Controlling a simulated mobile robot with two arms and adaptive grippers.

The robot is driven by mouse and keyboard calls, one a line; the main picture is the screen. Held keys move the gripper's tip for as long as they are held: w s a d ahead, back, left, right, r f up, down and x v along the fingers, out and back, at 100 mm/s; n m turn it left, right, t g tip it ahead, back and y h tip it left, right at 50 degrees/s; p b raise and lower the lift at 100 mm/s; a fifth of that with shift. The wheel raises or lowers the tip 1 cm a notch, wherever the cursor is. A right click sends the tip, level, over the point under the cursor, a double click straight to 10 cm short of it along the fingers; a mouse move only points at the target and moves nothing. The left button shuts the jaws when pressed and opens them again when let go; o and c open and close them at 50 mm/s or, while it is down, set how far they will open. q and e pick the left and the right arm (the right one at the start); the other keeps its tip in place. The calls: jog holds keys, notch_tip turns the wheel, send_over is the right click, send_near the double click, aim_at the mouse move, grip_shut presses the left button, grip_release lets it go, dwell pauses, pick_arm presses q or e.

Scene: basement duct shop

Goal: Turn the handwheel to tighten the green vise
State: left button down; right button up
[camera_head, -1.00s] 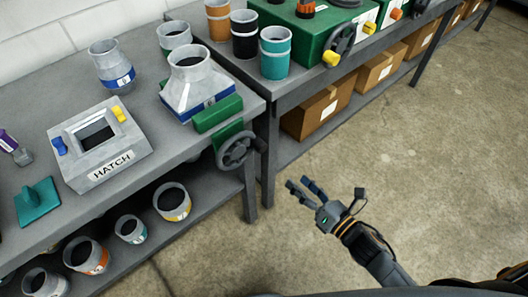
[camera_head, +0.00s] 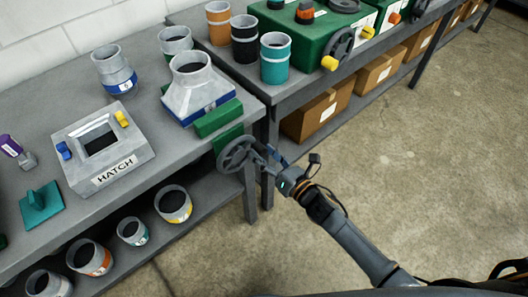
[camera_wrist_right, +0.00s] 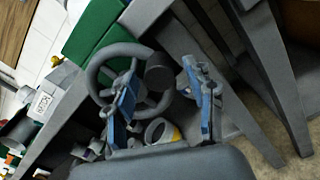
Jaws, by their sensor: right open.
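The green vise (camera_head: 219,119) is fixed at the front edge of the near bench and stands beside a grey duct piece with a blue band. Its grey handwheel (camera_head: 237,155) faces out over the aisle. My right gripper (camera_head: 265,160) is open at the right side of the handwheel. In the right wrist view, the handwheel (camera_wrist_right: 101,72) lies just beyond the blue-padded fingers (camera_wrist_right: 165,98), and its knob shows between them. I cannot tell whether a finger touches the rim. The green vise body (camera_wrist_right: 92,32) shows behind the wheel. My left gripper is not in view.
The grey bench (camera_head: 150,181) holds a HATCH box (camera_head: 103,147) and a teal tool (camera_head: 41,206). Several duct collars sit on the shelf below. A green machine (camera_head: 312,35) with its own handwheel stands on the far bench, above cardboard boxes (camera_head: 317,112). The concrete floor at right is clear.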

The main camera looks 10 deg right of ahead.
jog(key=shift+w+a, duration=0.1)
jog(key=shift+w, duration=0.05)
jog(key=shift+c, duration=0.2)
grip_shut()
jog(key=shift+f, duration=0.15)
